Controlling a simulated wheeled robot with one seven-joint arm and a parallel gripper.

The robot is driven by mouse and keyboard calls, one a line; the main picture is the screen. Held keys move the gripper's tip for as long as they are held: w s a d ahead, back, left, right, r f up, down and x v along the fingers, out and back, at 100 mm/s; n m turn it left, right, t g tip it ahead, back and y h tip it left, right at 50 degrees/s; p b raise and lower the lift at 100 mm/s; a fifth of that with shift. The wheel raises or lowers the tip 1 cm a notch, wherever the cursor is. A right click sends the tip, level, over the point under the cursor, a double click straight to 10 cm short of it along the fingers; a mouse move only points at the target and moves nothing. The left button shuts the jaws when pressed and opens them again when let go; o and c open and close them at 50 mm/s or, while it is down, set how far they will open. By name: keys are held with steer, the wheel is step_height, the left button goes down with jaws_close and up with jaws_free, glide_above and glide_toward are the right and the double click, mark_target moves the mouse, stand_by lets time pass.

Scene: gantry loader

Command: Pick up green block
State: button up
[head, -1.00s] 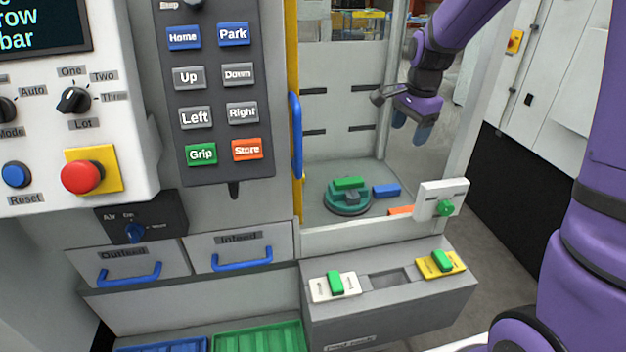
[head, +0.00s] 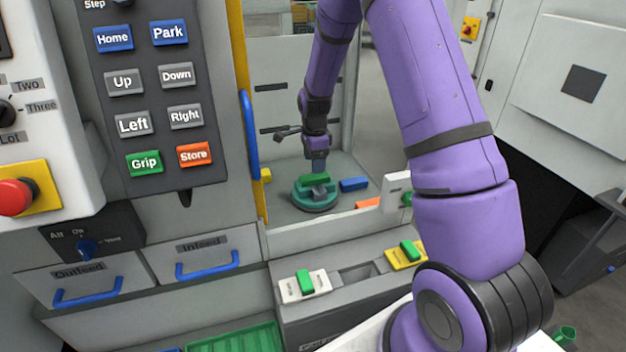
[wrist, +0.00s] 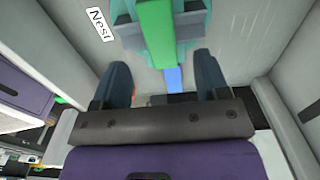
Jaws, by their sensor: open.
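The green block (head: 313,182) lies on top of a round teal fixture (head: 314,201) inside the open machine bay. In the wrist view the green block (wrist: 157,36) shows at the top, on the teal fixture (wrist: 188,27). My gripper (head: 319,166) is just over the block in the head view, pointing down. In the wrist view my gripper (wrist: 160,66) is open, its dark blue fingers spread wider than the block. The block's near end reaches the gap between the fingertips in that picture. I cannot tell whether the fingers touch it.
A blue block (head: 354,184) and an orange block (head: 367,203) lie right of the fixture. A blue door handle (head: 250,135) is on the bay's left edge. A "Nest" label (wrist: 100,24) is beside the fixture. Small green pieces sit on a white plate (head: 290,291) and yellow plate (head: 397,262) outside.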

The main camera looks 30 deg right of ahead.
mark_target(314, 176)
steer(key=shift+f, duration=2.75)
steer(key=c, duration=1)
steer(key=shift+c, duration=0.2)
steer(key=shift+r, duration=0.15)
